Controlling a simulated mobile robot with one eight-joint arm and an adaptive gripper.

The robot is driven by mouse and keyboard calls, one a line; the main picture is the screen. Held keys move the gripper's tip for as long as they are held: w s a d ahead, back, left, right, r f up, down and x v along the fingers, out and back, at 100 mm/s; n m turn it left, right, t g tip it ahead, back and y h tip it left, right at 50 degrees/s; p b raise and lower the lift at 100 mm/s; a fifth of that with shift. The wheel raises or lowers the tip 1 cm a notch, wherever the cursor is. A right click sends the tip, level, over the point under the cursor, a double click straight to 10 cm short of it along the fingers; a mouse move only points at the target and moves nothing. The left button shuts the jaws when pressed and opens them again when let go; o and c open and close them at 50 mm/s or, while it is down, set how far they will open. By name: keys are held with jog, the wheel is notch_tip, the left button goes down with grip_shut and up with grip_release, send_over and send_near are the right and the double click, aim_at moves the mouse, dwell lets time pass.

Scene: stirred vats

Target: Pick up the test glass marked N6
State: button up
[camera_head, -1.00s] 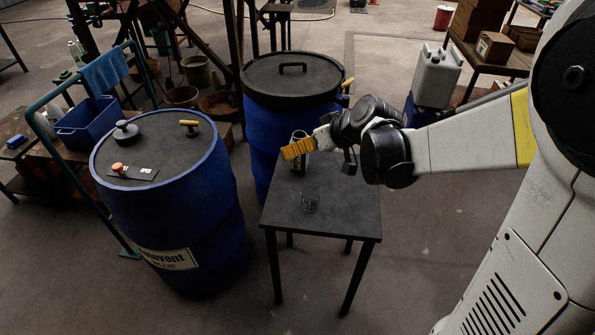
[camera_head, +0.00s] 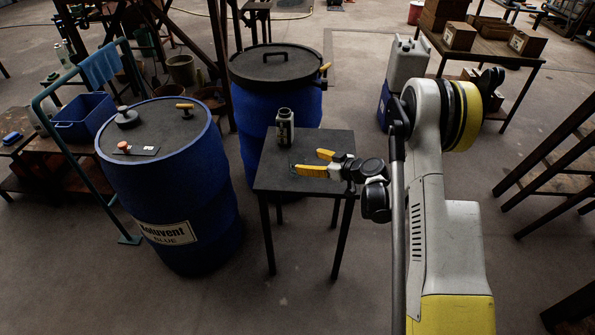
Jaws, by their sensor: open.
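A small dark table (camera_head: 270,184) stands in front of the blue drums. My gripper (camera_head: 306,161), with yellow fingers, is low over the middle of its top, reaching in from the right. Its fingers are spread and point left. A faint trace of clear glass, probably the test glass (camera_head: 293,167), shows by the tip of the nearer finger. The fingers hide most of it, and I cannot tell whether it lies between them or touches one. No N6 mark is readable.
A dark bottle with a pale label (camera_head: 284,126) stands at the table's back left, close to my fingers. A lidded blue drum (camera_head: 262,110) is behind the table; another blue drum (camera_head: 168,180) stands left. A white canister (camera_head: 407,64) is behind right.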

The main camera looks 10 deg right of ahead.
aim_at(291, 158)
jog(key=b+x, duration=0.3)
jog(key=x, duration=0.4)
jog(key=shift+s+f, duration=0.1)
jog(key=shift+f, duration=0.05)
jog(key=c, duration=1.3)
